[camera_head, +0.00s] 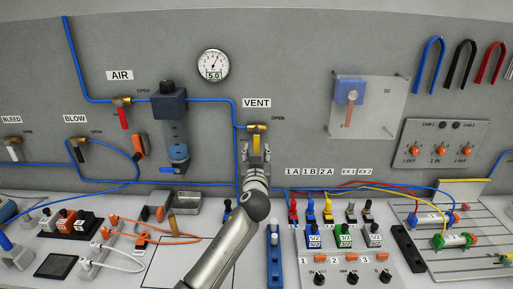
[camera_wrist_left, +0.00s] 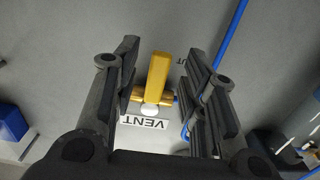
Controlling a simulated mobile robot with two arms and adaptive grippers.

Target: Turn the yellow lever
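The yellow lever (camera_head: 257,139) hangs down from the brass valve under the VENT label on the grey wall panel. In the left wrist view the yellow lever (camera_wrist_left: 158,76) appears between the two dark fingers of my left gripper (camera_wrist_left: 163,68), with a gap on each side. My left gripper (camera_head: 255,152) is open and empty, reaching up to the lever from below in the head view. I cannot tell how deep the lever sits between the fingertips. My right gripper is in neither view.
The blue pipe (camera_head: 238,150) runs down beside the valve. Left on the wall are the red AIR lever (camera_head: 123,117) and the filter unit (camera_head: 173,130). Below, the bench holds several coloured switches, a blue-based part (camera_head: 274,255) and hoses.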

